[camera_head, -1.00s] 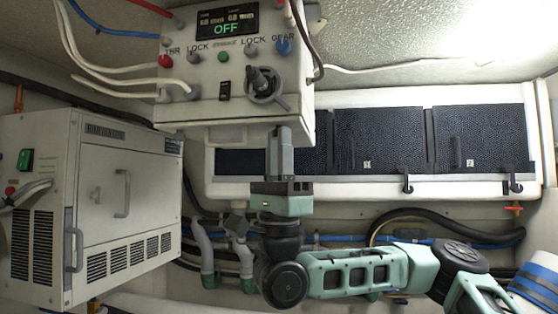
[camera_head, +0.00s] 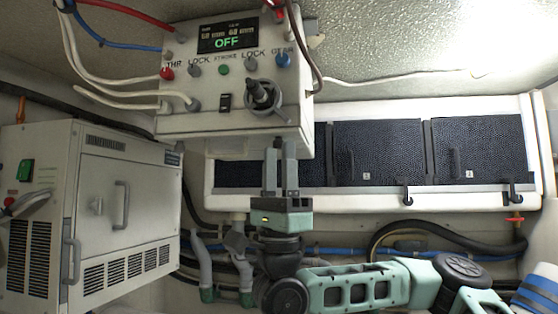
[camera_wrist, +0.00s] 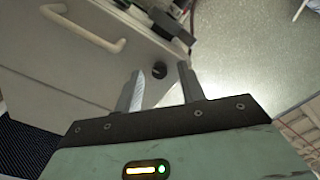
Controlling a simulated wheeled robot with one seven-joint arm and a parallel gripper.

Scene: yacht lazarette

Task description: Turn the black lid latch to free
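In the wrist view my gripper (camera_wrist: 160,74) faces a pale panel with a light bar handle (camera_wrist: 85,28). In the head view the box's underside is hidden.
The box front carries a lever with a grey ring (camera_head: 262,94) and a screen (camera_head: 228,33) reading OFF. Cables hang beside it. A grey cabinet (camera_head: 100,200) stands left. A white-framed rack with dark panels (camera_head: 378,150) and black hooks (camera_head: 407,194) lies right. Hoses run below.

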